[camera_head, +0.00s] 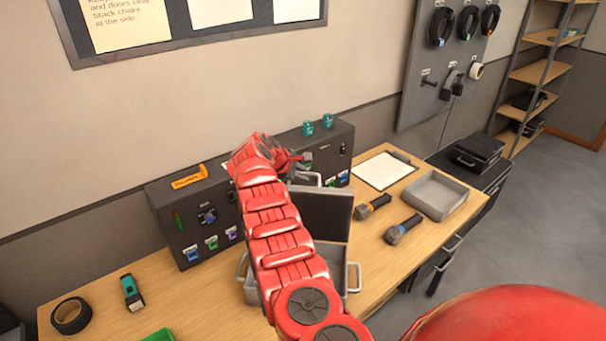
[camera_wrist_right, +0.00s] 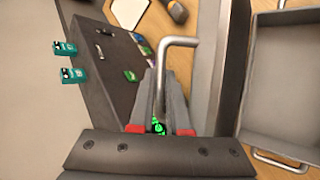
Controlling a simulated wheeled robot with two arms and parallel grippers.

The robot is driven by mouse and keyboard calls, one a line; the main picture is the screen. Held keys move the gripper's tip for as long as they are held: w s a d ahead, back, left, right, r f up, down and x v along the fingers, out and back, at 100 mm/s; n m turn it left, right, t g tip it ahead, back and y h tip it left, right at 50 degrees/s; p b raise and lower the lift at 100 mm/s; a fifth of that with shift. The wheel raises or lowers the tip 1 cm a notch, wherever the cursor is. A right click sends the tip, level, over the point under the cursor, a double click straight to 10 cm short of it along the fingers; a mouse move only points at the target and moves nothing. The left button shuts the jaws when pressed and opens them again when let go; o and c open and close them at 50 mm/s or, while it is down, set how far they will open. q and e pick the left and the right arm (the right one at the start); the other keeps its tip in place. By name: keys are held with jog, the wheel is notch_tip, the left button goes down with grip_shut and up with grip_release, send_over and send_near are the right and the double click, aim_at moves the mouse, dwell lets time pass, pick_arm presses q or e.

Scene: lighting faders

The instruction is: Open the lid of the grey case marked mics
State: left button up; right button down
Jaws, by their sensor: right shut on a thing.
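The grey case (camera_head: 334,254) stands on the wooden table, partly hidden behind my right arm; its open tray also shows in the right wrist view (camera_wrist_right: 280,75). Its lid (camera_head: 322,212) stands up at the back, roughly upright, with its dark inside towards the head camera. My right gripper (camera_head: 298,166) is at the lid's top edge. In the right wrist view its fingers (camera_wrist_right: 160,112) are closed on the lid's metal handle (camera_wrist_right: 180,42). No mics marking is readable. My left gripper is not in view.
A dark fader panel (camera_head: 188,225) stands along the wall, close behind the lid and gripper. Two torches (camera_head: 404,229), a clipboard (camera_head: 384,171) and a grey tray (camera_head: 436,194) lie to the right. A tape roll (camera_head: 71,316) and a teal torch (camera_head: 132,293) lie to the left.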

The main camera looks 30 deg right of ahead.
jog(key=shift+s, duration=0.1)
jog(key=c, duration=1.2)
grip_release()
jog(key=shift+o, duration=0.2)
jog(key=b+v, duration=0.5)
jog(key=v, duration=1.2)
jog(key=shift+r, duration=0.2)
jog(key=shift+a, duration=0.1)
